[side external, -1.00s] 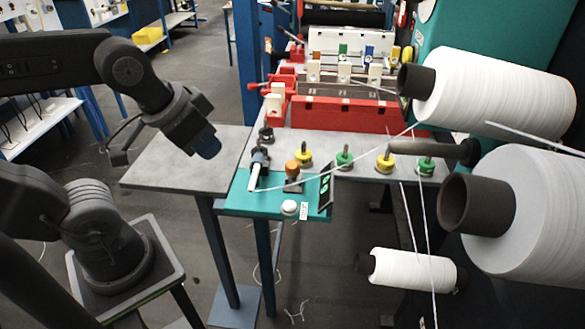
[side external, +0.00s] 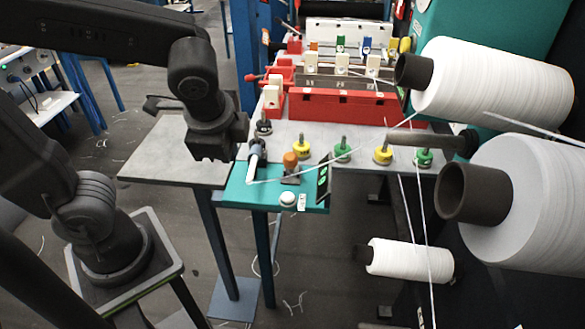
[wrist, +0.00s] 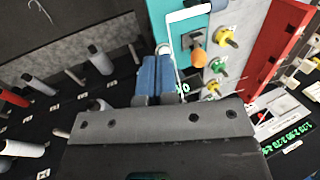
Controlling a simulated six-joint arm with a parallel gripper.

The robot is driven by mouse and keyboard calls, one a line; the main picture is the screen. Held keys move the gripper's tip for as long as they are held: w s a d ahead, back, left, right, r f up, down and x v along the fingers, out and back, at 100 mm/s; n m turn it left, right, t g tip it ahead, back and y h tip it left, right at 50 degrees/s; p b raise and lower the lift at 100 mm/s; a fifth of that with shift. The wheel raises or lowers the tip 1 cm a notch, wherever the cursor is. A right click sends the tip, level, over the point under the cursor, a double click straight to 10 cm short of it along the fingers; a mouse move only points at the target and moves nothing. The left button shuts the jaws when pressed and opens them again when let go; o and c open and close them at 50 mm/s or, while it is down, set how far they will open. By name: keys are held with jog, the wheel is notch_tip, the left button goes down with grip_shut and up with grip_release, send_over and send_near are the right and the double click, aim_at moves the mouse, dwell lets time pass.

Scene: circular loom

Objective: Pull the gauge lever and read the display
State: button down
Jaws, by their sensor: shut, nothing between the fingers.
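The teal gauge panel (side external: 240,196) lies at the end of the grey bench. A lever with a white-grey handle (side external: 252,167) stands on its left part; the pale handle also shows in the wrist view (wrist: 188,13). The dark display (side external: 323,182) is at the panel's right end, with green marks too small to read. My gripper (side external: 210,157) is shut and empty, pointing down just left of the panel, apart from the lever. In the wrist view its blue fingers (wrist: 157,60) lie close together over the panel's edge. Green digits are partly hidden beside them.
An orange knob (side external: 290,160) and a white button (side external: 287,199) sit on the panel. Yellow (side external: 301,150) and green (side external: 342,149) knobs stand behind it. A white thread crosses the panel. Large white spools (side external: 495,82) fill the right. The grey table (side external: 160,165) is clear.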

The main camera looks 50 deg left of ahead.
jog(key=w+d+f+m+y, duration=0.2)
jog(key=w+d+m+y, duration=0.2)
jog(key=m, duration=0.4)
jog(key=m+t+y, duration=0.3)
jog(key=m+t, duration=0.1)
jog(key=m, duration=0.4)
send_near(292, 167)
jog(key=v, duration=0.4)
jog(key=shift+a, duration=0.3)
jog(key=shift+h, duration=0.3)
jog(key=x, duration=1)
jog(key=shift+a, duration=0.1)
jog(key=shift+w+r, duration=0.1)
